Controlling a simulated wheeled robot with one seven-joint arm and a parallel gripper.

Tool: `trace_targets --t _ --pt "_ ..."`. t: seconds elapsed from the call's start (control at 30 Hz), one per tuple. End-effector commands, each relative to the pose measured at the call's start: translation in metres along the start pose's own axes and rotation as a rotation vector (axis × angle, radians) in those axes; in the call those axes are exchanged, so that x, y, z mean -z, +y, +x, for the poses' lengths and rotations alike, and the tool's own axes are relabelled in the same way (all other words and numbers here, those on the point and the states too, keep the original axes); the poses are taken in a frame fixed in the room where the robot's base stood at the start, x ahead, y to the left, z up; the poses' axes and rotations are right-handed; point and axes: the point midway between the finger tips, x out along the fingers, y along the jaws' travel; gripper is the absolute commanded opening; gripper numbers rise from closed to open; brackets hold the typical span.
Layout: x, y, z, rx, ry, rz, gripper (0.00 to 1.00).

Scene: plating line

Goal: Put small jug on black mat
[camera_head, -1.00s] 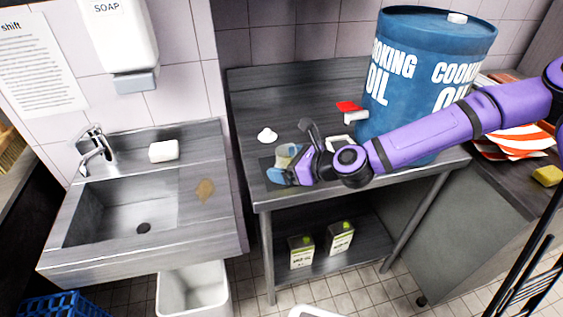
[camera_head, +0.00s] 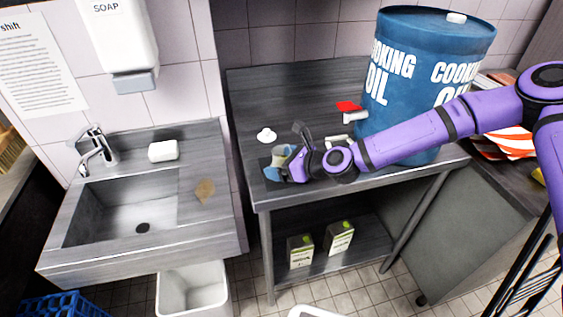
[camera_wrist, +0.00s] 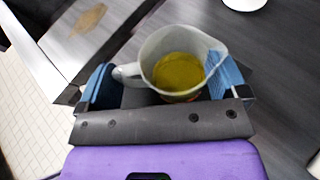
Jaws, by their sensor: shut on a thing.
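The small jug is a pale jug with yellow-green liquid inside; it shows clearly in the wrist view (camera_wrist: 180,65). My gripper (camera_wrist: 162,84) is shut on it, with blue fingertips on both sides; the jug's handle points to the left finger and its spout to the right one. In the head view my gripper (camera_head: 284,164) is at the left front of the metal table and largely hides the jug. The black mat (camera_head: 265,161) is a dark patch under and around the gripper, mostly covered. I cannot tell whether the jug's base touches it.
A white lid-like object (camera_head: 266,135) lies just behind the mat. A red and white object (camera_head: 350,112) and a large blue oil drum (camera_head: 405,85) stand to the right. The sink (camera_head: 125,205) is left, across a gap. The table's back left is clear.

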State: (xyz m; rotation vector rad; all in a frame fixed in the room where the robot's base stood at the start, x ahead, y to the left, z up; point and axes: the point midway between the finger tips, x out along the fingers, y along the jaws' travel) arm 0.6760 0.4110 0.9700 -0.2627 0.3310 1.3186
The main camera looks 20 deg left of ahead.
Motion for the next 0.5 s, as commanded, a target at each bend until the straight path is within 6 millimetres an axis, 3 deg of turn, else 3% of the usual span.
trace_targets --t 0.1,0.13,0.17,0.5 --pt "0.0022 0.0000 0.0009 0.000 0.000 0.001 0.64" --pt "0.0026 -0.0001 0.0010 0.000 0.000 0.001 0.94" --pt "0.0023 -0.0001 0.0009 0.000 0.000 0.000 1.00" --pt "-0.0007 -0.0001 -0.0012 0.000 0.000 -0.001 1.00"
